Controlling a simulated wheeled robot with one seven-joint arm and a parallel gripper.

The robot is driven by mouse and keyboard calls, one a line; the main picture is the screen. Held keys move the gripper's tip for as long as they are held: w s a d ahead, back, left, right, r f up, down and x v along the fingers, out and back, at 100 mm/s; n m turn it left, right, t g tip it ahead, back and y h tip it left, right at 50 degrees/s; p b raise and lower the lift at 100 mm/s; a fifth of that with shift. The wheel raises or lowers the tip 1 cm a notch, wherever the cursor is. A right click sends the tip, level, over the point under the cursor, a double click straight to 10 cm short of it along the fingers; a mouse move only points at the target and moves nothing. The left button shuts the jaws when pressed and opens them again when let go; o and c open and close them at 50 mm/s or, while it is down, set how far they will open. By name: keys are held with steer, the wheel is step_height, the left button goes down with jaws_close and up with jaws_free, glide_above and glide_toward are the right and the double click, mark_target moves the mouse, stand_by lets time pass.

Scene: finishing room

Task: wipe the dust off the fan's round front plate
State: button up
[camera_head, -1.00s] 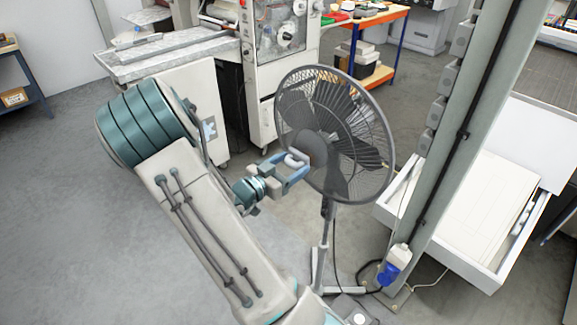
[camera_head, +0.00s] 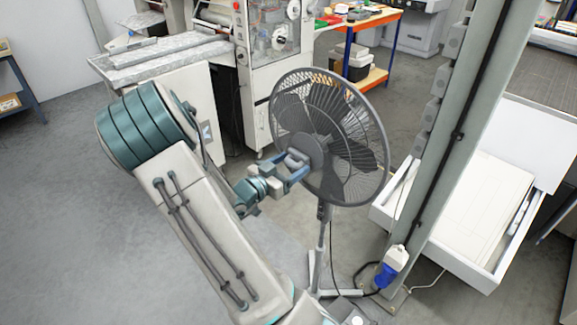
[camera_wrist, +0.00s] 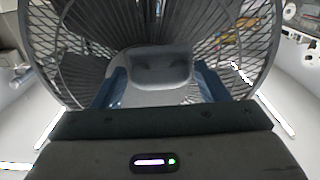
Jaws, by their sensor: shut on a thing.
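The standing fan (camera_head: 329,137) is dark grey with a round wire guard on a pole. Its round front plate (camera_head: 311,147) is at the middle of the guard, partly hidden behind my gripper. My gripper (camera_head: 299,164) is right in front of the plate, shut on a light grey pad (camera_head: 293,160). In the wrist view the pad (camera_wrist: 158,72) sits between the blue fingers, and the guard (camera_wrist: 60,50) fills the view behind it. The pad seems to be at the plate; I cannot tell whether they touch. Dust on the plate cannot be made out.
A grey-green post (camera_head: 450,150) with a black cable stands right of the fan. A blue plug (camera_head: 388,273) is at its foot. An open white drawer (camera_head: 470,215) is further right. A machine with a metal-topped bench (camera_head: 160,60) is behind. Floor on the left is clear.

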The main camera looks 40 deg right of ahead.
steer(key=shift+s+d, duration=0.1)
steer(key=shift+s, duration=1.9)
steer(key=shift+d, duration=0.1)
steer(key=shift+w+r, duration=0.2)
steer(key=shift+w, duration=1.9)
steer(key=shift+a, duration=0.2)
steer(key=shift+w+a+f, duration=0.1)
steer(key=shift+a+f, duration=0.05)
steer(key=shift+a, duration=0.3)
steer(key=shift+s+a+p, duration=0.2)
steer(key=shift+a+p, duration=0.05)
steer(key=shift+a, duration=0.95)
steer(key=shift+s+a+p, duration=0.15)
steer(key=shift+a+p, duration=0.1)
steer(key=shift+a, duration=0.95)
steer(key=shift+a, duration=0.1)
steer(key=shift+s+a, duration=0.2)
steer(key=shift+a, duration=1.15)
